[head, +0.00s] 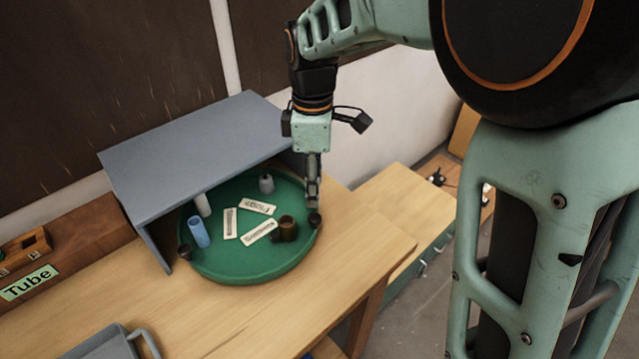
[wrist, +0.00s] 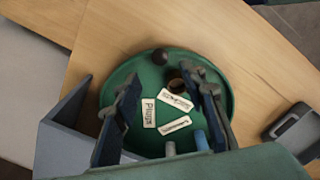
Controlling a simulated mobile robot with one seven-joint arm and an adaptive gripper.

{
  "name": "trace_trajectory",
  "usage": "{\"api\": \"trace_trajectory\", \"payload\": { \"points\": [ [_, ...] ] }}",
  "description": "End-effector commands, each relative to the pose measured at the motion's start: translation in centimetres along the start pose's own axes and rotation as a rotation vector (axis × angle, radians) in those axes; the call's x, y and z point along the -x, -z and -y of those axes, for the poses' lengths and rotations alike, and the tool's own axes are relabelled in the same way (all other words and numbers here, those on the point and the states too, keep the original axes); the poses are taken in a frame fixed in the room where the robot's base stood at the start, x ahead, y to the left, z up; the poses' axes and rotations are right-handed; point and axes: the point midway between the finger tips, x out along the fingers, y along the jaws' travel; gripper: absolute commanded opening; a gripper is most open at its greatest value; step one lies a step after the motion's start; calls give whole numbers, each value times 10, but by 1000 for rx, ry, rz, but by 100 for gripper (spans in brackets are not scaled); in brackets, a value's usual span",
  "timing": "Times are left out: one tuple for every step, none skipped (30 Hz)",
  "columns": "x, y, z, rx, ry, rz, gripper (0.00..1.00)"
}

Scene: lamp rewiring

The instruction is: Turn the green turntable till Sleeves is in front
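The green turntable (head: 245,270) sits on the wooden bench, its back part under a grey hood; it also shows in the wrist view (wrist: 142,75). Three white labels lie on it. One reads "Plugs" (wrist: 149,113); the label beside the brown cup (head: 259,231) and the back label (head: 257,207) are too small to read surely. A dark rim knob (head: 315,219) is at the right, another (head: 184,252) at the left. My gripper (head: 313,200) points down just above the right knob. In the wrist view its fingers (wrist: 164,76) are apart, with the knob (wrist: 160,56) just beyond their tips.
On the turntable stand a brown cup (head: 286,229), a blue cylinder (head: 199,232), a white cylinder (head: 203,205) and a grey bottle (head: 266,184). The grey hood (head: 195,150) rises close left of my gripper.

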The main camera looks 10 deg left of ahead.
Motion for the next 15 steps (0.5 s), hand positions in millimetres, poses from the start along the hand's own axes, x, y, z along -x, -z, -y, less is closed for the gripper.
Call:
{"api": "trace_trajectory", "payload": {
  "points": [
    [-10, 0, 1, 0, 4, 2, 38],
    [-16, 0, 2, 0, 5, 2, 38],
    [-24, 0, 2, -1, 5, 2, 38],
    [-30, 0, 1, -1, 5, 3, 38],
    [-36, -1, 2, -1, 5, 3, 38],
    [-43, -1, 1, -2, 4, 3, 38],
    [-49, -1, 1, -2, 5, 3, 38],
    [-54, -1, 1, -2, 4, 3, 38],
    [-60, -1, 1, -2, 4, 3, 38],
    [-65, -1, 1, -3, 3, 3, 38],
    [-69, -1, 1, -3, 4, 3, 38],
    [-74, -1, 1, -3, 2, 2, 38],
    [-77, -1, 0, -3, 2, 2, 38],
    [-80, -1, 0, -3, 2, 2, 38],
    [-83, -1, 0, -3, 1, 1, 38]
  ]
}}
